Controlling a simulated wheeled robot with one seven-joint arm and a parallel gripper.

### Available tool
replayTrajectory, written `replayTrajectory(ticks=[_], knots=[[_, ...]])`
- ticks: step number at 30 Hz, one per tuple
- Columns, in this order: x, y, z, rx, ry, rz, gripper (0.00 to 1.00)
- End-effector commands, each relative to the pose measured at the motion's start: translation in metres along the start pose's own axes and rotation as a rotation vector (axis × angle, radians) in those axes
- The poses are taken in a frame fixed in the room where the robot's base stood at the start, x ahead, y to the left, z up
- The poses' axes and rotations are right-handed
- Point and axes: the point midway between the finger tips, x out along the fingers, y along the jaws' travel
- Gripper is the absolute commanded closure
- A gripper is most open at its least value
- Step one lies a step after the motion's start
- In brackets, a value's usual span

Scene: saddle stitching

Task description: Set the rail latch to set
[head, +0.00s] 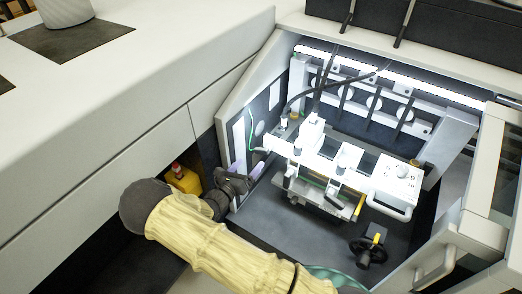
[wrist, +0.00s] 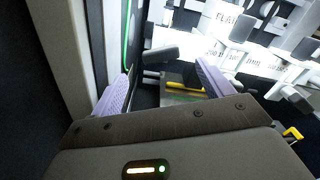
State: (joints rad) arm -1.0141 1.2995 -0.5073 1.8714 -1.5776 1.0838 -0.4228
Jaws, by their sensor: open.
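My gripper (head: 250,166) reaches in at the left side of the lit machine bay, beside the left end of the white rail assembly (head: 325,158). In the wrist view my gripper (wrist: 163,86) has its two lilac fingers wide apart with nothing held between them. A dark grey bar-like handle (wrist: 160,53) shows just beyond the gap between the fingers, apart from them. A yellow piece (wrist: 185,88) lies behind, partly hidden by the right finger. Neither view makes clear which part is the rail latch or how it is set.
The bay's left wall (head: 240,135) and a green cable (wrist: 128,40) are close on the left. A black handwheel (head: 368,252) stands at the front right of the bay. A yellow box with a red top (head: 183,178) sits outside, beyond my arm.

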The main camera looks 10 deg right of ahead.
Motion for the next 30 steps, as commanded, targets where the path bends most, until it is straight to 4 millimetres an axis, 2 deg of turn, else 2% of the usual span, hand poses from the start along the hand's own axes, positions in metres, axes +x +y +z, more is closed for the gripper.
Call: replayTrajectory(ticks=[3,13,18,26,30], knots=[[0.023,-0.001,0.000,0.001,0.000,-0.003,0.21],[0.076,-0.001,0.000,0.001,0.001,-0.002,0.21],[0.088,0.000,0.000,0.001,0.000,-0.001,0.21],[0.088,0.000,0.000,0.000,0.000,0.000,0.21],[0.088,0.000,0.000,0.001,0.000,0.000,0.48]])
